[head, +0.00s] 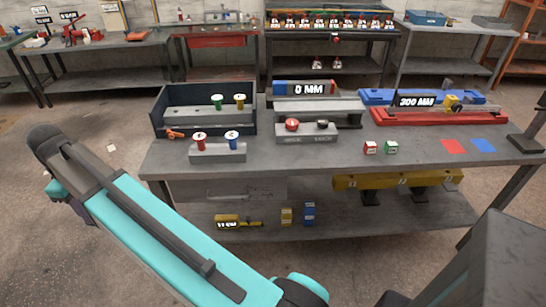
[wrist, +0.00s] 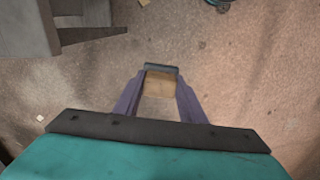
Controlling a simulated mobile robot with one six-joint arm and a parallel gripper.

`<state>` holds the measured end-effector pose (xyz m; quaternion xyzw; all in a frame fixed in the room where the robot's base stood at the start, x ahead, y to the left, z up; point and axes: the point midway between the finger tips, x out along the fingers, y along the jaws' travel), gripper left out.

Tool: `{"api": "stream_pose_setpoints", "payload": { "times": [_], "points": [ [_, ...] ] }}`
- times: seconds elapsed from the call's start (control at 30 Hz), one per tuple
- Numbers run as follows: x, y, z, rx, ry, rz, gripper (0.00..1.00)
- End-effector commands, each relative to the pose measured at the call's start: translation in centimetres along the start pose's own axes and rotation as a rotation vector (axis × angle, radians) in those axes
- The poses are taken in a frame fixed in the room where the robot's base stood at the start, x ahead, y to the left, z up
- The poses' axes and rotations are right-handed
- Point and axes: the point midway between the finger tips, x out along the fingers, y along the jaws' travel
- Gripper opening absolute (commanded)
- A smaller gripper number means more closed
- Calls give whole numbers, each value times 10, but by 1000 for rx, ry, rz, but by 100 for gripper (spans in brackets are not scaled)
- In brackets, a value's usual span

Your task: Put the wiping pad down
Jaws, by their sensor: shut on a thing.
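My gripper (wrist: 160,92) shows in the wrist view, with its two purple fingers on either side of a small tan block with a dark far edge. I take this block to be the wiping pad (wrist: 159,86). The gripper is shut on it, and the floor lies behind and below. How far above the floor it is cannot be told. In the head view my teal arm reaches to the left, and neither the fingers nor the pad can be made out there.
A grey workbench (head: 350,164) stands ahead, holding a dark open tray (head: 158,122), a small block with red and blue knobs (head: 217,153), gauges and coloured cubes. Its lower shelf (head: 335,222) holds more parts. Open floor (head: 60,110) lies left of the bench.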

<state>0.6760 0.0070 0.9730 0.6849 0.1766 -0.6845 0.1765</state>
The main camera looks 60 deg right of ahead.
Motion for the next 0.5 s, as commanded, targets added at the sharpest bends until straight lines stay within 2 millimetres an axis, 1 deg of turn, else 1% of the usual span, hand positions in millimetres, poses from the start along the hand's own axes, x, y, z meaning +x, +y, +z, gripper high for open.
{"api": "stream_pose_setpoints", "payload": {
  "times": [0.17, 0.27, 0.37, 0.5],
  "points": [
    [0, 4, 3, 10, 0, 0, 19],
    [0, 12, 9, 31, 0, 0, 19],
    [1, 25, 20, 67, 0, 0, 19],
    [2, 51, 43, 143, 0, 0, 19]
  ]
}}
